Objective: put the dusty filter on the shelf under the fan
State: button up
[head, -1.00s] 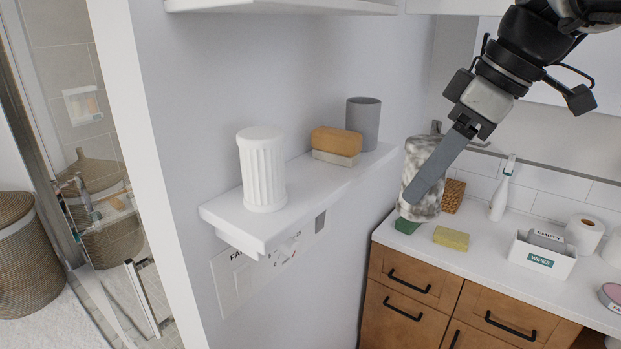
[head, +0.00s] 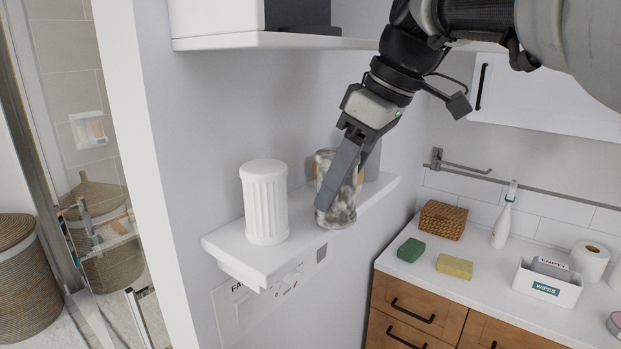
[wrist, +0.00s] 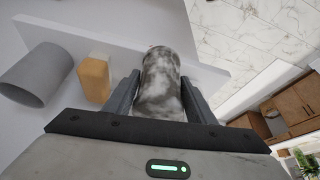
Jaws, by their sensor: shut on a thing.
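The dusty filter (head: 346,208), a grey-and-white mottled cylinder, is between the fingers of my gripper (head: 338,190). In the wrist view the two fingers close on its sides, and the filter (wrist: 162,85) points toward the shelf. In the head view it is roughly upright at the front edge of the white shelf (head: 245,252), right of a clean white ribbed filter (head: 265,205). I cannot tell whether it touches the shelf. A partly hidden label beginning "FA" (head: 240,285) is on the wall below the shelf.
An orange block (wrist: 95,80) and a grey cup (wrist: 38,75) stand on the shelf, mostly hidden behind the dusty filter in the head view. An upper shelf (head: 250,41) overhangs with a dark object on it. A counter (head: 480,285) with sponges and a wipes box is at right.

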aim_at(316, 178)
jog(key=w+a, duration=0.2)
jog(key=a, duration=0.1)
jog(key=shift+a+f, duration=0.1)
jog(key=shift+a, duration=0.15)
jog(key=shift+d+f, duration=0.1)
jog(key=shift+f, duration=0.1)
jog(key=shift+f, duration=0.1)
jog(key=o, duration=1.5)
jog(key=shift+s, duration=0.1)
